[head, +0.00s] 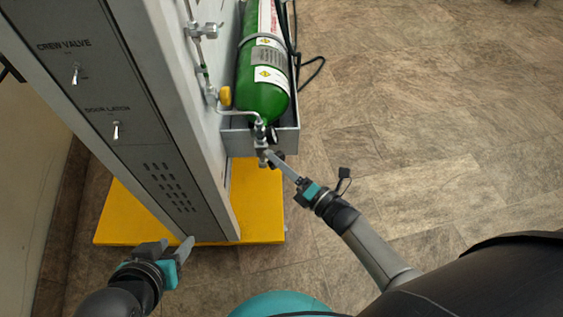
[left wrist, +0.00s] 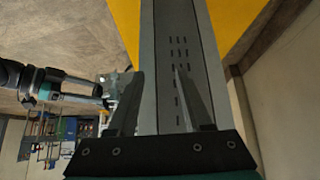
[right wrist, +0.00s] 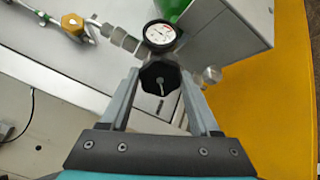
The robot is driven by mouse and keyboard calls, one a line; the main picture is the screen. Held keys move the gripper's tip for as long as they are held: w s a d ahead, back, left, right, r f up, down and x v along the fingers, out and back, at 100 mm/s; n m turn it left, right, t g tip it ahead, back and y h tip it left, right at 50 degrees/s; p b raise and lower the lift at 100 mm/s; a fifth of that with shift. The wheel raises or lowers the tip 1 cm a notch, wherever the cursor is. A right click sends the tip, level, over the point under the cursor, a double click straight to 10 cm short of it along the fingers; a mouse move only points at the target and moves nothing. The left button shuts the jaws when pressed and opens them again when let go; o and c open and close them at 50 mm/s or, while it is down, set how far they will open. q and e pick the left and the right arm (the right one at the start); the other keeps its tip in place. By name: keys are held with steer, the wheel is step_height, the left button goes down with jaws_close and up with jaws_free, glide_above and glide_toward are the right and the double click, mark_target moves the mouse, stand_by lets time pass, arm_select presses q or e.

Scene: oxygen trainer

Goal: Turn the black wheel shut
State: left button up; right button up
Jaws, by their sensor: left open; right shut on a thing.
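The black wheel (right wrist: 160,84) is a dark lobed knob with a light mark, centred in the right wrist view below a round white gauge (right wrist: 159,34). My right gripper (right wrist: 160,90) has its two fingers on either side of the wheel and is shut on it. In the head view my right gripper (head: 273,160) reaches the valve fittings under the green cylinder (head: 262,98), and the wheel is mostly hidden there. My left gripper (head: 180,248) is open and empty near the panel's lower edge; its spread fingers (left wrist: 153,90) show in the left wrist view.
A grey panel (head: 135,150) with switches stands at the left on a yellow base (head: 262,205). A yellow knob (right wrist: 72,23) and metal pipework sit beside the wheel. A grey bracket (head: 290,138) holds the cylinder. The floor to the right is clear.

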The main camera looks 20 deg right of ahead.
arm_select(q)
steer(key=s+a+g+p, duration=0.1)
steer(key=s+a+f+g+y+p, duration=0.1)
steer(key=s+a+g, duration=0.1)
arm_select(e)
steer(key=m, duration=2.6)
steer(key=shift+m, duration=0.3)
steer(key=o, duration=1.4)
steer(key=shift+c, duration=0.2)
steer(key=shift+s, duration=0.1)
